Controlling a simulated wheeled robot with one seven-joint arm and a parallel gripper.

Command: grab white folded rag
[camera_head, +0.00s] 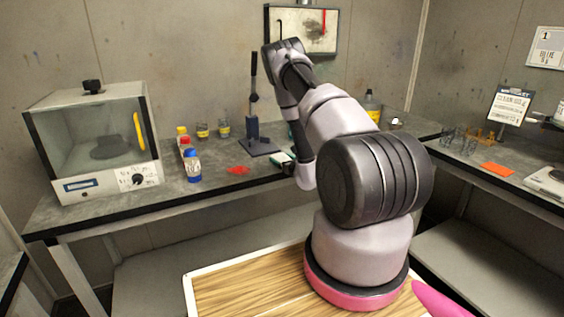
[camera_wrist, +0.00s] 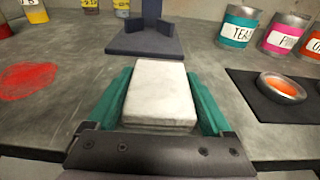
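The white folded rag (camera_wrist: 160,92) is a thick white block of folded cloth, lying on the grey bench near its front edge. In the wrist view it sits centred between the two teal fingers of my gripper (camera_wrist: 162,100). One finger runs along its left side and one along its right. The fingers are spread about the rag's width; I cannot tell whether they touch it. In the head view, a bit of white and green (camera_head: 281,157) shows beside my arm; the arm hides most of my gripper.
A dark stand (camera_wrist: 145,40) is just behind the rag. Labelled cans (camera_wrist: 238,27) and a dark mat with an orange-filled dish (camera_wrist: 282,88) are to the right. A red stain (camera_wrist: 25,80) marks the bench left. A glass-fronted box (camera_head: 95,140) stands farther left.

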